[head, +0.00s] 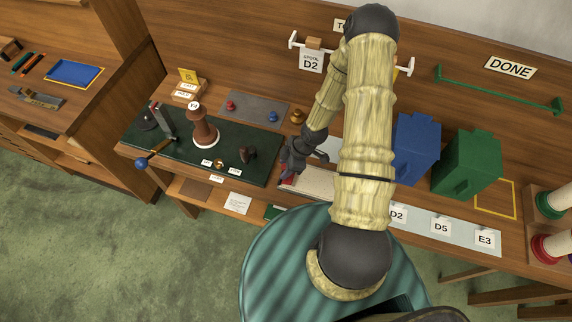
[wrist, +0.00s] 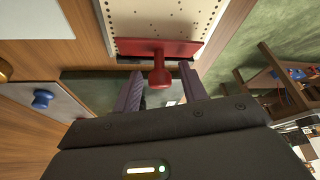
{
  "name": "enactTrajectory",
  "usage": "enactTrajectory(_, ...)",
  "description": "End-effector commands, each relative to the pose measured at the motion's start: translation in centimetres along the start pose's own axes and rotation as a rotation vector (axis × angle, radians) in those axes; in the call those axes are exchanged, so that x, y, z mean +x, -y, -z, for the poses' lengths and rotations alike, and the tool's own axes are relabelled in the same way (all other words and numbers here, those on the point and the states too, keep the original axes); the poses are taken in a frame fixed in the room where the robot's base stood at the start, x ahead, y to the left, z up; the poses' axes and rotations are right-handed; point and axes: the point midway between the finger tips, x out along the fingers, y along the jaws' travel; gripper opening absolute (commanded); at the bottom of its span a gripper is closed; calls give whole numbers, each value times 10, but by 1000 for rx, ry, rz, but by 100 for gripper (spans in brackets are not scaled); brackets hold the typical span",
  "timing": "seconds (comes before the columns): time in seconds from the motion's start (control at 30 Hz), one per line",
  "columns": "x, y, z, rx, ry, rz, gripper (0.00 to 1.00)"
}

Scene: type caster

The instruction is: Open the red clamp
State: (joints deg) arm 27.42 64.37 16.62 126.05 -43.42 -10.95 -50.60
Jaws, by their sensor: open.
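The red clamp (wrist: 150,46) is a red bar with a rounded red knob (wrist: 160,76), lying across the end of a pale perforated board (wrist: 165,18). In the head view a small red part of the clamp (head: 287,181) shows beneath my gripper (head: 289,166), and the arm hides part of the board (head: 318,183). In the wrist view my gripper (wrist: 161,80) is open, with one dark finger on each side of the knob. A gap shows between the knob and each finger, and nothing is held.
A blue bin (head: 413,150) and a green bin (head: 467,165) stand right of my arm. A dark green mat (head: 232,162) with a brown stand (head: 203,127) lies to the left. A grey mat with a blue knob (wrist: 42,99) is close by.

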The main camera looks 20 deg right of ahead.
Motion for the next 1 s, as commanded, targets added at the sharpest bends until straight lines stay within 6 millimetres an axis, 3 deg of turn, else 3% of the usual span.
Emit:
enactTrajectory(0.2, 0, 0, 0, 0, 0, 0, 42)
enactTrajectory(0.43, 0, 0, 0, 0, 0, 1, 0)
enactTrajectory(1.0, 3, -1, 5, 10, 110, 38, 0)
